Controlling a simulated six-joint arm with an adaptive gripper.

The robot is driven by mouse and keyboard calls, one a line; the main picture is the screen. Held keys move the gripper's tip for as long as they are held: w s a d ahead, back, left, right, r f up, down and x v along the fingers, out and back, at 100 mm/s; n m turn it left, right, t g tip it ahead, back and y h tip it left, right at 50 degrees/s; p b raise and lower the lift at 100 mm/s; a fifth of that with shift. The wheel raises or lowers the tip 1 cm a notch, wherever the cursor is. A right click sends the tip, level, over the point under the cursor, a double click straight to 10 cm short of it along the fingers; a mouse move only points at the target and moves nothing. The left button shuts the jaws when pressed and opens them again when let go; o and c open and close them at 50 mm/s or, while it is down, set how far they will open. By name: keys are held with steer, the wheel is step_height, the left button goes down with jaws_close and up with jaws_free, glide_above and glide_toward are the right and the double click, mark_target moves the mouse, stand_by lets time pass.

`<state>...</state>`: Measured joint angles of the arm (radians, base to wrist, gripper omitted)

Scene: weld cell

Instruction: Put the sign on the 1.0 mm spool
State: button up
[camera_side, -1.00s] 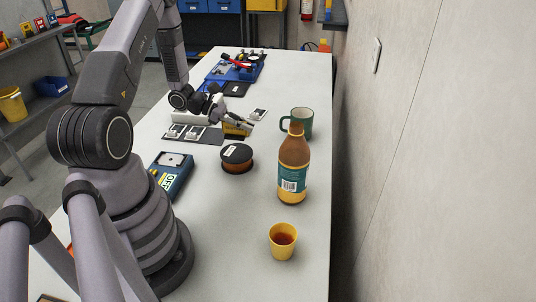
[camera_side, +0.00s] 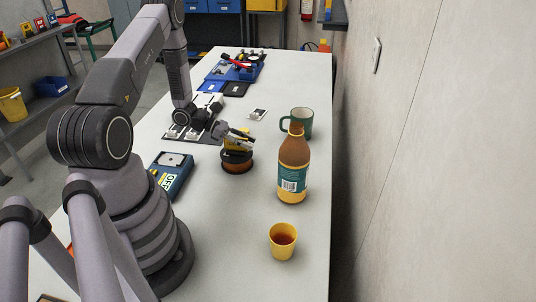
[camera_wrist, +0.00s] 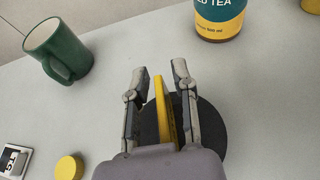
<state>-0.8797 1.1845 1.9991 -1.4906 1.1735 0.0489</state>
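The spool (camera_side: 237,166), dark-topped with orange-brown sides, stands on the bench; in the wrist view its dark disc (camera_wrist: 211,130) lies below my gripper. Its size label cannot be read. The yellow sign (camera_side: 238,145) is at the spool's top; in the wrist view it is a narrow tilted yellow slab (camera_wrist: 163,108) over the disc. My gripper (camera_side: 244,136) is above the spool, with its fingers (camera_wrist: 160,78) on either side of the sign. A gap shows between the left finger and the sign, so the fingers look open. The sign's underside contact is hidden.
A brown tea bottle (camera_side: 293,170) stands close right of the spool, with a green mug (camera_side: 301,122) behind it. A yellow cup (camera_side: 283,242) stands in front. A blue OFF-marked box (camera_side: 171,172) is at left. A small card (camera_side: 258,115) lies behind.

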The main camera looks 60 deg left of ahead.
steer(key=shift+r, duration=0.15)
steer(key=shift+s+a+r, duration=0.15)
steer(key=shift+s+a, duration=0.05)
steer(key=shift+a, duration=0.1)
steer(key=v, duration=0.6)
steer(key=shift+s, duration=0.1)
steer(key=s+d+r+m+g+y, duration=0.1)
steer(key=d+r+m+g, duration=0.3)
steer(key=d+r+m, duration=0.5)
steer(key=s+d+r+m+g+y, duration=0.15)
steer(key=d+r+m+g, duration=0.35)
steer(key=r, duration=0.7)
steer(key=s+d+r+m+t+y, duration=0.1)
steer(key=s+d+r+m+y, duration=0.1)
steer(key=s+r+m, duration=0.1)
steer(key=s+d+r+m+t+y, duration=0.1)
steer(key=s+r+m+t+y, duration=0.1)
steer(key=s+m, duration=0.3)
steer(key=s+d+r+m+t+y, duration=0.2)
steer(key=s+r+m+y, duration=0.1)
steer(key=s+r+m, duration=0.2)
steer(key=shift+s+d+r, duration=0.1)
steer(key=shift+s+d, duration=0.15)
steer(key=shift+d, duration=0.1)
